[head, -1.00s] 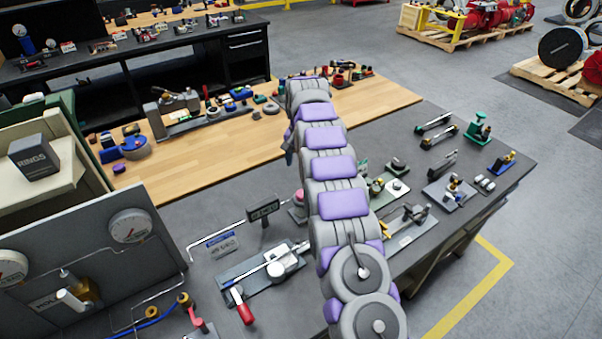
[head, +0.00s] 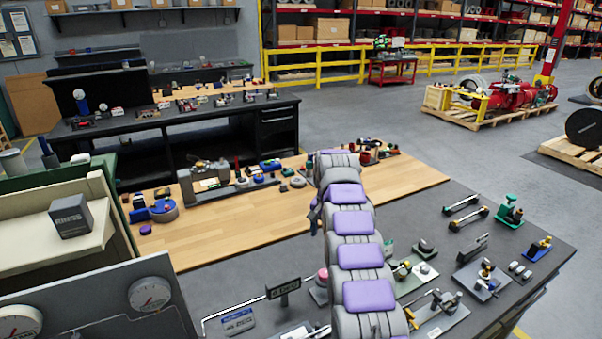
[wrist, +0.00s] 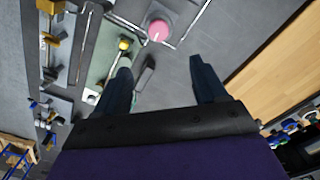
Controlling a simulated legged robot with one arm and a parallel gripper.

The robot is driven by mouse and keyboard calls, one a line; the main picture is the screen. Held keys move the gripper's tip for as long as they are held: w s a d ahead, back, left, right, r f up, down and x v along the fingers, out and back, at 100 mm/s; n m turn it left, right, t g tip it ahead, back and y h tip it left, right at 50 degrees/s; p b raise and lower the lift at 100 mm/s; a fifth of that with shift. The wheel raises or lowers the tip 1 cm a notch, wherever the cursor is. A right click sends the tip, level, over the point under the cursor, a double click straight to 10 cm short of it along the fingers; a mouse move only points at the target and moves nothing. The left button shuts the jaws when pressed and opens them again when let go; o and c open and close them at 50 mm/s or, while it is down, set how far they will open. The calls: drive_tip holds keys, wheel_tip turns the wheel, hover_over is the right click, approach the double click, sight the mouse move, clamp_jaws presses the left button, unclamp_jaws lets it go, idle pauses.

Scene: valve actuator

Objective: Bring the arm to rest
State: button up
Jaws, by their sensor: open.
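My arm, grey with purple panels, stretches up the middle of the head view over the workbench. My gripper (wrist: 158,80) shows in the wrist view as two dark fingers set well apart, open, with nothing held between them. It hangs above the dark grey bench top (wrist: 172,75). A pink round knob (wrist: 158,29) on a grey base lies beyond the fingertips; it also shows beside my arm in the head view (head: 322,276). In the head view the fingers are mostly hidden behind the arm.
A wooden bench section (head: 240,222) carries several tools and fittings. Small devices stand on the grey bench top right of my arm, including a green one (head: 509,210). A gauge panel (head: 105,305) and a box marked RINGS (head: 71,215) stand at left. Open floor (head: 400,120) lies beyond.

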drive_tip(key=s+r+n+g+b, duration=0.15)
drive_tip(key=s+r, duration=0.35)
drive_tip(key=s, duration=0.8)
drive_tip(key=s+r+n+t+b, duration=0.1)
drive_tip(key=s+r+n+b, duration=0.2)
drive_tip(key=s, duration=0.9)
drive_tip(key=s+f+b, duration=0.1)
drive_tip(key=s+f, duration=0.3)
drive_tip(key=s, duration=1.1)
drive_tip(key=s+f+g+b, duration=0.1)
drive_tip(key=s+f, duration=0.3)
drive_tip(key=s, duration=1.2)
drive_tip(key=shift+n+b, duration=0.45)
drive_tip(key=shift+b, duration=0.1)
drive_tip(key=shift+f, duration=0.1)
